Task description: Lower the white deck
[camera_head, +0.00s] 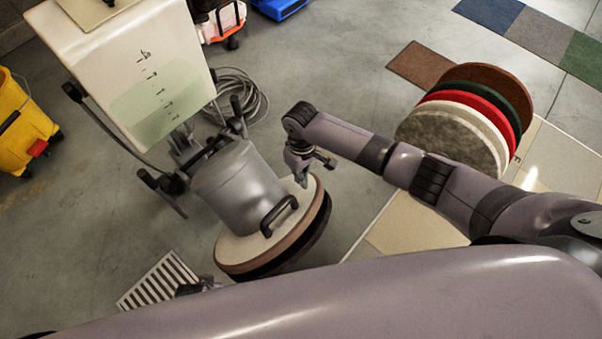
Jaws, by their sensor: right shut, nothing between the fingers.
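The white deck (238,251) is the round, cream-white base of a floor buffer, with a brown rim and a dark underside. It looks tilted, with its right side higher, though its exact height off the floor is hard to judge. A grey motor housing (237,190) with a black handle (279,216) sits on it. My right gripper (304,184) is shut and empty, pointing down at the deck's upper right edge; I cannot tell whether it touches. A small dark part, probably my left gripper (196,287), shows beside the floor grate, mostly hidden by my body.
The buffer's white tank (150,65) stands upper left, with a coiled cable (240,95) behind. A yellow bucket (22,125) is at far left. A rack of round pads (450,135) stands right, behind my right arm. A floor grate (155,283) lies lower left.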

